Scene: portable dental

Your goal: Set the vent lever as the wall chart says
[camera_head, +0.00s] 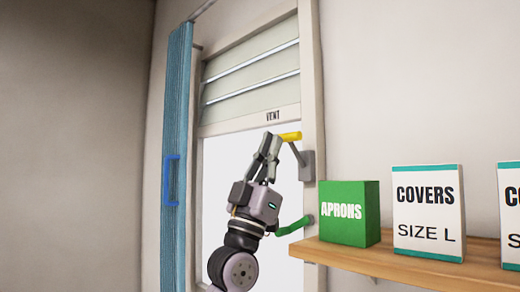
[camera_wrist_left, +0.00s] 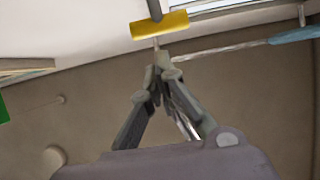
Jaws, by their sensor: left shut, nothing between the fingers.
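The vent lever has a yellow grip (camera_head: 291,135) on a short grey arm that slants up and left from a grey bracket (camera_head: 307,165) on the right side of the window frame. The yellow grip also shows at the top of the left wrist view (camera_wrist_left: 172,22). The vent (camera_head: 250,78) above has pale slats, with the word VENT below them. My left gripper (camera_head: 270,142) is shut and empty, its fingertips just left of the yellow grip. In the left wrist view its fingertips (camera_wrist_left: 162,68) are close below the grip; I cannot tell if they touch. No wall chart shows.
A green handle (camera_head: 295,226) sits lower on the frame, close to my left arm. A wooden shelf (camera_head: 390,262) at right holds a green APRONS box (camera_head: 349,228) and white COVERS boxes (camera_head: 428,228).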

